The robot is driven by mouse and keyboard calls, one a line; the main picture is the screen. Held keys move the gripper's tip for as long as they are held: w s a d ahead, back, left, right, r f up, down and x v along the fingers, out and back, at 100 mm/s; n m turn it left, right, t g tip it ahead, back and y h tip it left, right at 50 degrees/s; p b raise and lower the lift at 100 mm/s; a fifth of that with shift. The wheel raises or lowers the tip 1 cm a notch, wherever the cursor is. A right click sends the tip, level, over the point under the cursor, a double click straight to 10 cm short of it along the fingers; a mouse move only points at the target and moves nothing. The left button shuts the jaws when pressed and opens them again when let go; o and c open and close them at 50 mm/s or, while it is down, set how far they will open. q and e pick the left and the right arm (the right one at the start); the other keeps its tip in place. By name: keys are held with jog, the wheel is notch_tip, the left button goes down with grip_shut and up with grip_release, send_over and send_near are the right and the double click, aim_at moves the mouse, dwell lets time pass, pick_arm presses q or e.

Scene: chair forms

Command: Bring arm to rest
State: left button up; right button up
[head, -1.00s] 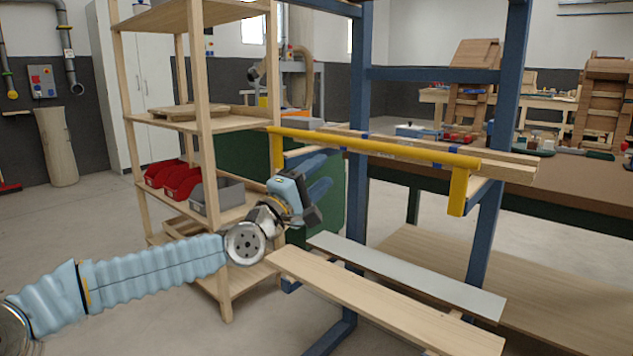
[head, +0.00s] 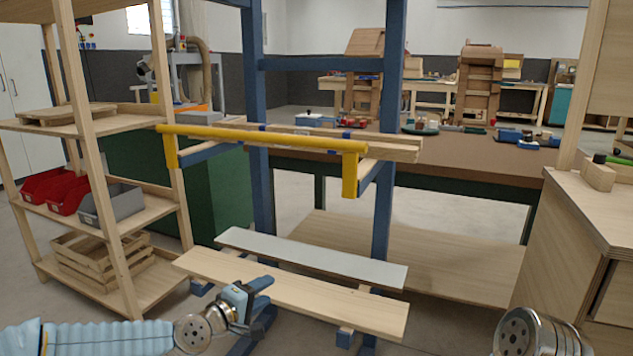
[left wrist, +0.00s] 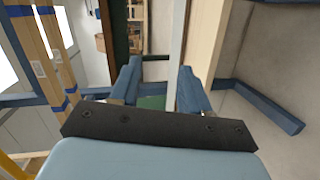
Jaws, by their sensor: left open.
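My left arm comes in low from the left in the head view. My left gripper (head: 262,291) is in front of the lower wooden plank (head: 290,292) of the blue rack, overlapping its near edge in the picture. In the left wrist view the two blue fingers of this gripper (left wrist: 158,88) are spread apart with nothing between them. Whether it touches the plank cannot be told. A round metal part of my right arm shows at the bottom right of the head view; the right gripper is out of the frame.
The blue rack (head: 257,190) carries a yellow bar (head: 260,138) and a grey board (head: 310,257). Wooden shelves (head: 88,130) with red and grey bins stand at left. A brown-topped workbench (head: 480,158) is behind, a wooden cabinet (head: 565,240) at right.

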pick_arm(q)
jog(key=s+d+f+m+g, duration=0.1)
jog(key=s+d+f+g, duration=0.15)
jog(key=f, duration=0.45)
jog(key=s+d+f+m+g, duration=0.1)
jog(key=s+d+f+g, duration=0.1)
jog(key=s+f, duration=0.35)
jog(key=s+a+f+m+g+y, duration=0.1)
jog(key=s+f+m+g+y, duration=0.1)
jog(key=s+f, duration=0.9)
jog(key=s+a+f+m+g+y+p, duration=0.1)
jog(key=s+f+m+g, duration=0.3)
jog(key=s+f, duration=0.7)
jog(key=shift+s+a+f+m+g+y, duration=0.35)
jog(key=shift+a+g+y, duration=0.15)
jog(key=shift+g, duration=0.65)
